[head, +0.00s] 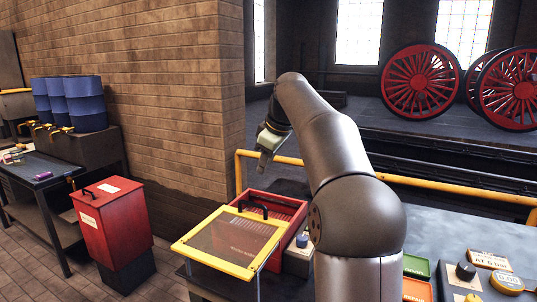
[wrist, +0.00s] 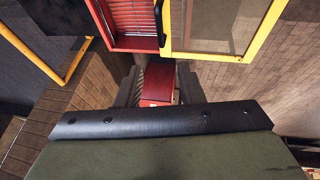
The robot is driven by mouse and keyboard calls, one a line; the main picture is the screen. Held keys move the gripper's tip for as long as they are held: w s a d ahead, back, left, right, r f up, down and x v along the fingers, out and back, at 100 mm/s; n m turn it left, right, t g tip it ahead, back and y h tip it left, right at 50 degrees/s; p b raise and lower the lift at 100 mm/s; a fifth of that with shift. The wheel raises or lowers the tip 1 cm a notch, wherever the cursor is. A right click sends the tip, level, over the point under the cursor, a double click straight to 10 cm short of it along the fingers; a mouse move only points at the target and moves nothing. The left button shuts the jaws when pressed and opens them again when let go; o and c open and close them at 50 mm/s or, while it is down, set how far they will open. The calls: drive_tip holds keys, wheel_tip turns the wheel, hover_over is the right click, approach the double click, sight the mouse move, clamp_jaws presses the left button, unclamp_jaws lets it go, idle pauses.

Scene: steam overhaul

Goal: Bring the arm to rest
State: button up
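My arm rises from the lower middle of the head view, bends at the top left and hangs its end downward. My gripper (head: 263,167) hangs in the air above and behind the red slatted box with the yellow frame. In the wrist view my gripper (wrist: 159,82) shows two dark stepped fingers standing apart, with nothing held between them. A red bin shows through the gap, well beyond the fingers. A green-grey body with a black studded strip covers the lower part of the wrist view.
The red slatted box (head: 284,208) has a yellow-framed screen (head: 204,258) in front. A red bin (head: 110,222) stands left, near blue drums (head: 85,112). A yellow rail (head: 460,190) runs behind the bench. A brick wall (head: 150,80) stands left of my gripper.

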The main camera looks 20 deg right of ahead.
drive_tip(key=shift+v, duration=0.85)
drive_tip(key=s+a+f+m+g+p, duration=0.2)
drive_tip(key=s+a+f+m, duration=0.2)
drive_tip(key=s+a+f, duration=0.9)
drive_tip(key=s+a+f+m, duration=0.1)
drive_tip(key=s+f, duration=0.3)
drive_tip(key=s, duration=0.3)
drive_tip(key=s+a+f+m+g, duration=0.1)
drive_tip(key=s+f, duration=0.3)
drive_tip(key=s, duration=0.3)
drive_tip(key=s+a+f+m+g+h, duration=0.1)
drive_tip(key=s+f, duration=0.3)
drive_tip(key=s, duration=0.3)
drive_tip(key=shift+s+a+f+m+p, duration=0.15)
drive_tip(key=shift+a+f+m+p, duration=0.1)
drive_tip(key=shift+m+p, duration=0.15)
